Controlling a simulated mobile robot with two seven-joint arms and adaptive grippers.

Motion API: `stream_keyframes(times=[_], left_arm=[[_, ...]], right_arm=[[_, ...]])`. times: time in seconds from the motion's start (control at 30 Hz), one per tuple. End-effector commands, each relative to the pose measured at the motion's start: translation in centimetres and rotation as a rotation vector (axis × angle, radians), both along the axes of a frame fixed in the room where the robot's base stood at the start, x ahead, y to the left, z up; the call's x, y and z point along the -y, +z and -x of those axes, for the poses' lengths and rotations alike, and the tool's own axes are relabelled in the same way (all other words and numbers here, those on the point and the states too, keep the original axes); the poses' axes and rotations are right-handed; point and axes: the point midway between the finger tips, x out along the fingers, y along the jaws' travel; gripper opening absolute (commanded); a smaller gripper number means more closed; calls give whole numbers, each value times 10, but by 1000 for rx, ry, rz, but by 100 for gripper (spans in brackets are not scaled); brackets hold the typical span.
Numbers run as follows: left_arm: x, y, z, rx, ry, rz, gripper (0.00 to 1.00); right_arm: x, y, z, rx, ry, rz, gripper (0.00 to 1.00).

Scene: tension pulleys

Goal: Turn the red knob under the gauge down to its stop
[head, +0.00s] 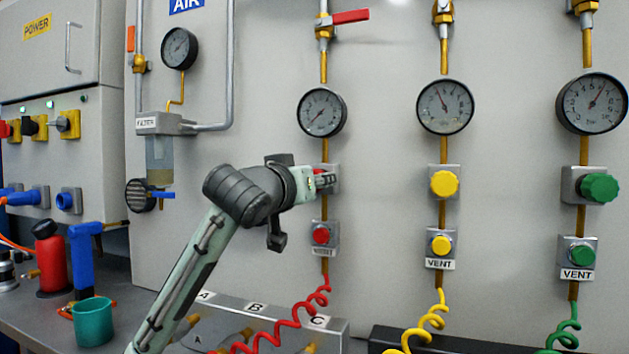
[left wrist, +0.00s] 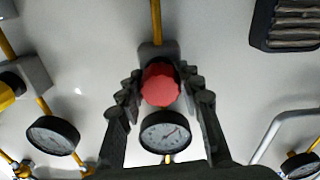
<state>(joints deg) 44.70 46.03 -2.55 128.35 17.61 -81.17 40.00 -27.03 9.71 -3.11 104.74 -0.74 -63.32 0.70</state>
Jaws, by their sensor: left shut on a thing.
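The red knob (left wrist: 160,85) sits between the two fingers of my left gripper (left wrist: 158,88) in the left wrist view. The fingers are shut on it from both sides. In the head view my left gripper (head: 326,179) reaches the knob's block from the left and covers most of the knob; only bits of red show. The gauge (head: 322,111) is right above, its needle pointing to the lower left. The same gauge shows in the left wrist view (left wrist: 165,132), where the picture is turned over. My right gripper is not in view.
Below the knob is a red vent button (head: 321,234) with a coiled red hose (head: 283,322). To the right are a yellow knob (head: 444,184) and a green knob (head: 598,188) under their own gauges. A red valve lever (head: 350,17) is above. A teal cup (head: 93,322) stands lower left.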

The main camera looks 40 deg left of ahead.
Motion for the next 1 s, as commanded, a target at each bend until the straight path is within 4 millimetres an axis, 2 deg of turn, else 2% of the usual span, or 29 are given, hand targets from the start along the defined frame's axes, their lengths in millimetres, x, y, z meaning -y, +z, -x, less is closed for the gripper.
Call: stream_keyframes(times=[0.4,0.9,0.93,1.0], left_arm=[[1,0,0,38,0,167,6],[0,0,0,44,0,184,6],[0,0,0,44,0,184,36],[0,0,0,44,0,184,45]], right_arm=[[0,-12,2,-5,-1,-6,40],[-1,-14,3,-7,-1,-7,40],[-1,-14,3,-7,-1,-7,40],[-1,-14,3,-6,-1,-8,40]])
